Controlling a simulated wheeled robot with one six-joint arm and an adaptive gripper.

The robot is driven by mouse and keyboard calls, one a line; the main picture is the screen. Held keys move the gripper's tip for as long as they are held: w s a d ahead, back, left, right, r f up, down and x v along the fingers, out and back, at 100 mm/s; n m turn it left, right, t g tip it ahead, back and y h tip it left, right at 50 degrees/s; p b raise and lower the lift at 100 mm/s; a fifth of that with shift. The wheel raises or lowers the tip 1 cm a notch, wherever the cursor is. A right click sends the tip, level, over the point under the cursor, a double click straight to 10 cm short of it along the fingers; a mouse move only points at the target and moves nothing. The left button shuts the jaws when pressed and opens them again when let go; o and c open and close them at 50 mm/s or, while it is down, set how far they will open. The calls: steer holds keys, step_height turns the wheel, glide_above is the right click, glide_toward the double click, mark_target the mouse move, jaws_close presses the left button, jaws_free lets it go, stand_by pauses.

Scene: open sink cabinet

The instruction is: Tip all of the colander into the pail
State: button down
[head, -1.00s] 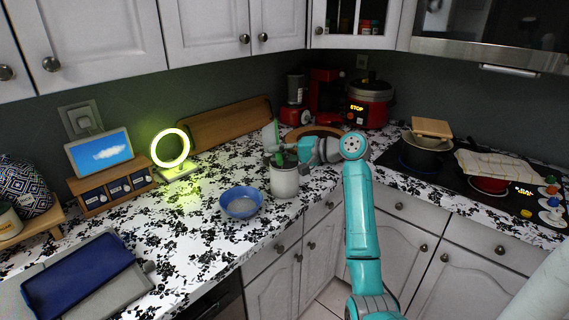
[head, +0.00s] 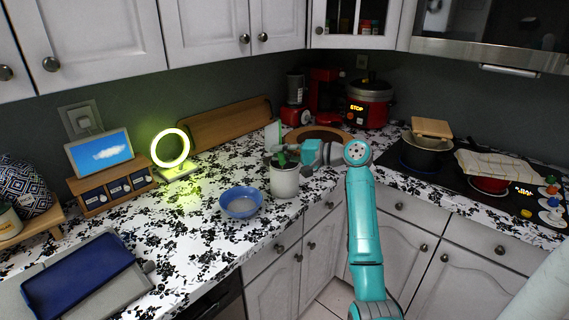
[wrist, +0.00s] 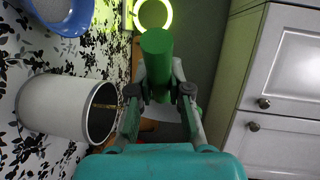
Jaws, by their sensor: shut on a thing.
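My gripper (wrist: 160,98) is shut on a green cylinder (wrist: 157,50), with pale parts beside it. I cannot tell whether this is the colander or its handle. In the head view my gripper (head: 283,158) is just above the white pail (head: 284,182), and a pale green upright piece (head: 273,135) shows behind it. The wrist view shows the pail (wrist: 60,106) at left, its open mouth facing the gripper's side. A blue bowl (head: 241,202) stands on the counter left of the pail. It also shows at the wrist view's top left (wrist: 72,25), greyish inside; I see no clear holes.
A lit ring lamp (head: 170,149) and a wooden board (head: 225,125) stand behind. A round wooden board (head: 318,133) and a red cooker (head: 369,104) are at the back right. The counter left of the bowl is mostly clear, up to a blue tray (head: 78,278).

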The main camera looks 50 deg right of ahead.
steer(key=shift+s+d, duration=0.15)
stand_by(0.3)
steer(key=shift+w+a+r+n+g, duration=0.15)
steer(key=shift+w+a+n+g, duration=0.15)
steer(key=shift+w+a+g, duration=0.15)
steer(key=w+a+f+n+g+h, duration=0.4)
steer(key=w+a+f+g+h, duration=0.3)
steer(key=g, duration=0.5)
steer(key=shift+w+a+h, duration=1.2)
steer(key=shift+h, duration=0.6)
steer(key=shift+g, duration=0.25)
steer(key=shift+r, duration=0.15)
